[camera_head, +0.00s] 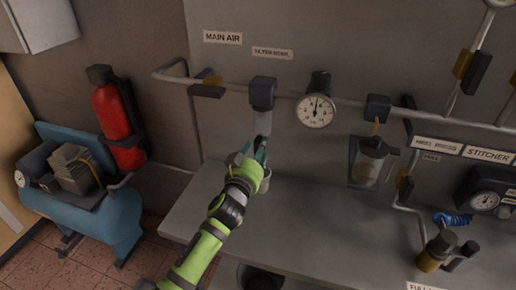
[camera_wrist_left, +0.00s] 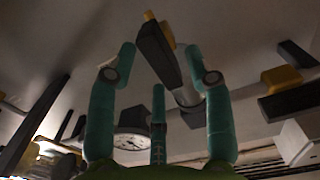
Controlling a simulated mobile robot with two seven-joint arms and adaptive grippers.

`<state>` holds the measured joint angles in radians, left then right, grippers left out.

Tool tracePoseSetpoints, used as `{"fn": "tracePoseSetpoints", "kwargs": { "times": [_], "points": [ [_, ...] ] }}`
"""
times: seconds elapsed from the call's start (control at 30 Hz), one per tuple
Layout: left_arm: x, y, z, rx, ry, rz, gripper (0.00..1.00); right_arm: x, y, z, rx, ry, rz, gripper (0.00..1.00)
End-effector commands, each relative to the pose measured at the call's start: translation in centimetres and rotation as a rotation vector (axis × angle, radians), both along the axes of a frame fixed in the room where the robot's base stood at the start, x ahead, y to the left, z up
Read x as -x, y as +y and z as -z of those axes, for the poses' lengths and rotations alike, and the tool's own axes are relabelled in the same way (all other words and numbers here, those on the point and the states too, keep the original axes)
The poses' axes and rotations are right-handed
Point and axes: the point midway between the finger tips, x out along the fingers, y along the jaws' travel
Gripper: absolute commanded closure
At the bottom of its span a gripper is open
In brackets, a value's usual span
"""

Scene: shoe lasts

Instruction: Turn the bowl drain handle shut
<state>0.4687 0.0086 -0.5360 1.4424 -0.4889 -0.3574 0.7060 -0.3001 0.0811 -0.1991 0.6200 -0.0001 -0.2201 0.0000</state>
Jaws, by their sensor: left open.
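The bowl drain handle (camera_wrist_left: 157,55) is a dark flat lever with a yellow-orange part at its end, seen in the left wrist view, which looks upside down. It stands out at a slant below the grey filter bowl (camera_head: 262,122). My left gripper (camera_head: 252,151) is just under the bowl in the head view and hides the handle there. In the left wrist view my left gripper (camera_wrist_left: 161,52) is open, and the handle shows between its teal fingers. I cannot tell whether any finger touches it. My right gripper is not in view.
The air pipe (camera_head: 340,101) runs along the wall with a gauge (camera_head: 316,111) and the main air valve handle (camera_head: 207,88) on either side of the bowl. A clear-walled unit (camera_head: 367,165) hangs to the right. Below is a mostly bare grey bench (camera_head: 300,215).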

Motion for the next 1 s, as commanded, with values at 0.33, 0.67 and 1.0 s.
{"fn": "tracePoseSetpoints", "kwargs": {
  "times": [0.33, 0.67, 1.0],
  "points": [
    [-0.55, -0.17, 0.0, -0.001, 0.0, 0.0, 0.48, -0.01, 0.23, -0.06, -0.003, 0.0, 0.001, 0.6],
    [-0.54, -0.15, 0.02, -0.001, 0.001, 0.0, 1.0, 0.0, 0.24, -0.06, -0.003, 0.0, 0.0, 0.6],
    [-0.52, -0.18, 0.07, -0.049, -0.015, 0.0, 1.0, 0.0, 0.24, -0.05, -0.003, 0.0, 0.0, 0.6]
  ]
}}
